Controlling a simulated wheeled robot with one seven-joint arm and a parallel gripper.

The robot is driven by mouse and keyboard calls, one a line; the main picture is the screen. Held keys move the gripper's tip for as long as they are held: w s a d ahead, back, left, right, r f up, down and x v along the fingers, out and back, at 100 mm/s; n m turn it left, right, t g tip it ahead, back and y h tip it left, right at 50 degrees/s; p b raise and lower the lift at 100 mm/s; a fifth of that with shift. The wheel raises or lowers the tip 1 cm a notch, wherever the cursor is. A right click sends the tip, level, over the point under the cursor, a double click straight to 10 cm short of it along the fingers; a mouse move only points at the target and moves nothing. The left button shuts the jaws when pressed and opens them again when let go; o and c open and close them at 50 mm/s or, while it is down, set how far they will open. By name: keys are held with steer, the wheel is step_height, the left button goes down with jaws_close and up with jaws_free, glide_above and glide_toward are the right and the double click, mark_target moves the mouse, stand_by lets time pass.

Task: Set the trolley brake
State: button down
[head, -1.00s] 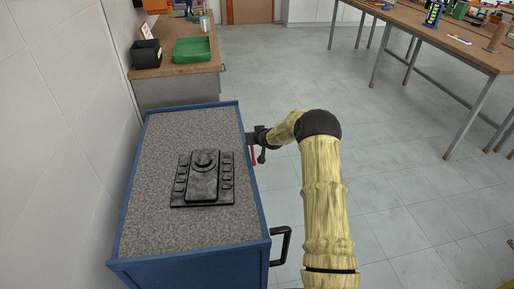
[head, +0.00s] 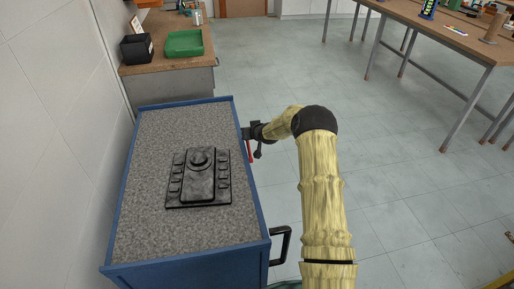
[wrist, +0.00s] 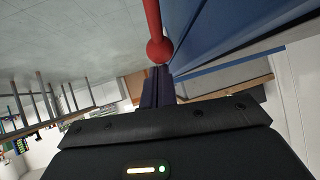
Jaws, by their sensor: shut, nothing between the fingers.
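The trolley (head: 236,180) is blue with a speckled grey top. A red brake lever (head: 250,152) shows on its right side in the head view. In the wrist view the lever (wrist: 154,22) ends in a round red knob beside the blue trolley side (wrist: 205,30). My gripper (head: 245,133) is at the trolley's right edge, just beyond the lever. In the wrist view its dark fingers (wrist: 158,84) are shut and empty, with their tips close to the knob. I cannot tell whether they touch it.
A black stepped block (head: 198,180) lies on the trolley top. A black handle (head: 285,246) sticks out at the near right. A wooden bench with a green tray (head: 184,43) and black box (head: 138,48) stands behind. The floor to the right is clear up to a long table (head: 440,40).

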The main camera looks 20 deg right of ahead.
steer(key=shift+a, duration=0.25)
steer(key=shift+r, duration=0.15)
steer(key=s+d+r+p, duration=0.1)
steer(key=s+r, duration=0.1)
steer(key=r, duration=0.4)
steer(key=s+d+r+p, duration=0.1)
steer(key=s+r, duration=0.2)
steer(key=r, duration=0.3)
steer(key=shift+d+r+p, duration=0.25)
steer(key=shift+d+p, duration=0.15)
